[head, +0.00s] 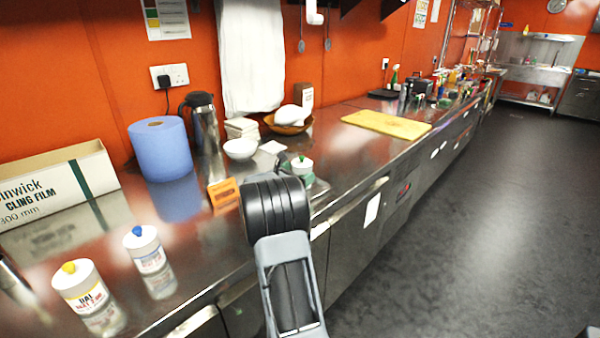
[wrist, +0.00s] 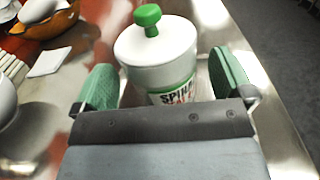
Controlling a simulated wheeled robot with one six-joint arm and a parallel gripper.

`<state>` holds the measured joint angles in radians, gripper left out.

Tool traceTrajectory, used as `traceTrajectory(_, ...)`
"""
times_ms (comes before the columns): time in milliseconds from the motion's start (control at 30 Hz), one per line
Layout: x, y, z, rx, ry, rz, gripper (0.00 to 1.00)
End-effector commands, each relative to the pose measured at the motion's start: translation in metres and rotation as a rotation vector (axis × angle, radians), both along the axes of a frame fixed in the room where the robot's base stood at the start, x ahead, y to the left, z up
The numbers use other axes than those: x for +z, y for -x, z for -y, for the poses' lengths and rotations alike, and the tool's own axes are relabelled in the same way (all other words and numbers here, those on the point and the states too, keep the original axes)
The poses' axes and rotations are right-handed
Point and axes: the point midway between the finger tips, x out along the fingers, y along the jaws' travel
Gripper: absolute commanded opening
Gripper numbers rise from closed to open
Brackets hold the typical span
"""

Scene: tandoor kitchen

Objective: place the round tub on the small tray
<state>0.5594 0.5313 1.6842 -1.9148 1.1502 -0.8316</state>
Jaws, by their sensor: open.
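A round white tub (head: 302,165) with a green knob and a printed label stands upright on the steel counter. In the wrist view the tub (wrist: 158,50) sits between the green fingers of my gripper (wrist: 165,76). The fingers are open, one on each side, with gaps visible beside the tub. In the head view my gripper (head: 296,173) is partly hidden behind my wrist. A small flat white square (head: 272,147) lies behind the tub, also seen in the wrist view (wrist: 48,62). I cannot tell whether it is the small tray, and no other tray is clear.
A white bowl (head: 240,149), steel flask (head: 202,124), orange card (head: 224,193) and wooden bowl (head: 288,124) stand near. Blue-knobbed (head: 146,247) and yellow-knobbed (head: 79,284) tubs are at front left. A yellow board (head: 387,124) lies farther right; counter before it is clear.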

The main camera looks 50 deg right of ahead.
Motion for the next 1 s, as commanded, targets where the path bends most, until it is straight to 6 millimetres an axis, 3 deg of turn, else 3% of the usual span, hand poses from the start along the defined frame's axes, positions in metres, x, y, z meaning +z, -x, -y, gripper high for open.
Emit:
traceTrajectory(200, 0.0, -0.001, -0.036, 0.003, 0.0, 0.001, 0.99)
traceTrajectory(400, 0.0, -0.002, -0.055, 0.002, 0.0, 0.001, 0.99)
traceTrajectory(1000, 0.0, -0.001, -0.059, 0.001, -0.001, 0.001, 0.99)
